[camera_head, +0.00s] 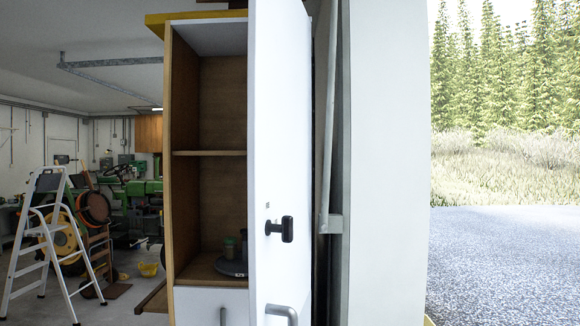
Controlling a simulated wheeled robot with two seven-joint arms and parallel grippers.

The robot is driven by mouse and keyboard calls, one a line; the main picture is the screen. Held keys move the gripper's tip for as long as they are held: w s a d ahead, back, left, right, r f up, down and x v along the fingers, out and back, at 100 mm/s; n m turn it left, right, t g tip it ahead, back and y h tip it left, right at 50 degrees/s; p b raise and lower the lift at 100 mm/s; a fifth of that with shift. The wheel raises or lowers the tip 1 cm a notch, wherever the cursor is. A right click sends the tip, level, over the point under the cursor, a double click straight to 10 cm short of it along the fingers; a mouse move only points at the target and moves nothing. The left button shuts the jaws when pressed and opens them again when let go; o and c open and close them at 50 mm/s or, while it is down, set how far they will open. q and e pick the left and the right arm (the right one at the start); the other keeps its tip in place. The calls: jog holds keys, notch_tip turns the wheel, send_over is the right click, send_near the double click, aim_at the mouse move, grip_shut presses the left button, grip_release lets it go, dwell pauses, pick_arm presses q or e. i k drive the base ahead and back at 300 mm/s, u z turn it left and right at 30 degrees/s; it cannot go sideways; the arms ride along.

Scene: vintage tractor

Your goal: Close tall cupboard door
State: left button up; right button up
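The tall cupboard (170,130) stands in the middle of the camera_head view, with a brown wooden interior and shelves. Its white door (285,130) stands open on the cupboard's right side and points toward me, so I see it at a steep angle. A black handle (287,229) sticks out from the door face. A grey bar handle (283,312) shows lower down, at the picture's bottom edge. The door hides the right part of the interior. Neither of my grippers is in view.
A white drawer (207,303) is below. A pale wall post (390,160) stands close to the door's right. A white stepladder (45,235) and green machinery (135,195) are at left.

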aim_at(279, 128)
jog(key=i, duration=1.35)
jog(key=u, duration=0.95)
jog(key=k, duration=1.4)
jog(key=z, duration=0.35)
jog(key=i, duration=1)
